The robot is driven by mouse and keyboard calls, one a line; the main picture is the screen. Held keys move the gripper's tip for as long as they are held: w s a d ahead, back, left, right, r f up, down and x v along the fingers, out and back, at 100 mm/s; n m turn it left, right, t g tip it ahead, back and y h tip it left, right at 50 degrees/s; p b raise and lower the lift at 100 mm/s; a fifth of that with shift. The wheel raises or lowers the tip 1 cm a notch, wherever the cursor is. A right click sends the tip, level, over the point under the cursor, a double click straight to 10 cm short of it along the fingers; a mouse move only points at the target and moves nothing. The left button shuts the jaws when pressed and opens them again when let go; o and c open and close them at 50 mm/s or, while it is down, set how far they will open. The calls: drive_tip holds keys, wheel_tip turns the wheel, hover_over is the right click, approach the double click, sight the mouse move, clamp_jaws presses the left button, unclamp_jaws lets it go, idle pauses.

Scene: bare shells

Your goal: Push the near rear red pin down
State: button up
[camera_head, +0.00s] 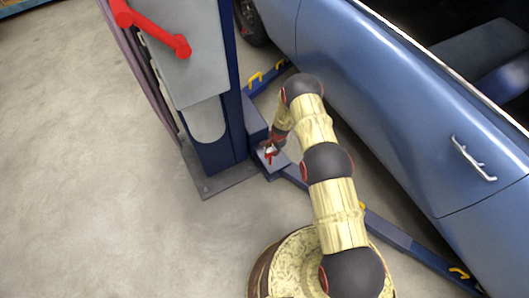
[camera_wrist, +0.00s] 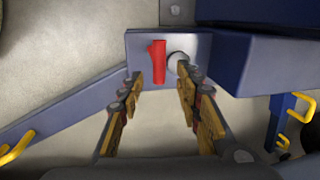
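The red pin (camera_wrist: 158,62) stands up from a blue-grey block (camera_wrist: 140,44) of the car lift in the wrist view, beside a round grey peg (camera_wrist: 175,60). In the head view the pin (camera_head: 269,159) is a small red spot at the foot of the lift column. My gripper (camera_wrist: 161,80) is open and empty. Its two fingers point toward the block, one to either side of the pin in the picture. I cannot tell whether they touch it. In the head view my gripper (camera_head: 270,148) is small, close to the pin and partly hidden by the arm.
The blue lift column (camera_head: 220,140) with a red lever (camera_head: 150,30) rises to the left of my gripper. A blue car (camera_head: 390,110) is close on the right. Lift arms (camera_head: 390,230) with yellow hooks (camera_head: 459,272) lie low along the floor. Bare floor (camera_head: 80,180) is free at left.

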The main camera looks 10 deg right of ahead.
sight(272, 153)
drive_tip(key=shift+d+f+m, duration=0.2)
drive_tip(key=shift+f+m, duration=0.1)
drive_tip(key=shift+f, duration=0.05)
drive_tip(key=f+b, duration=0.1)
drive_tip(key=f, duration=0.1)
drive_tip(key=w+f+b, duration=0.1)
drive_tip(key=f, duration=0.1)
drive_tip(key=f+b, duration=0.1)
drive_tip(key=f, duration=0.2)
drive_tip(key=shift+w+a, duration=0.2)
drive_tip(key=shift+a, duration=0.05)
drive_tip(key=shift+c, duration=0.7)
clamp_jaws()
drive_tip(key=shift+w+r, duration=0.1)
drive_tip(key=shift+w, duration=0.05)
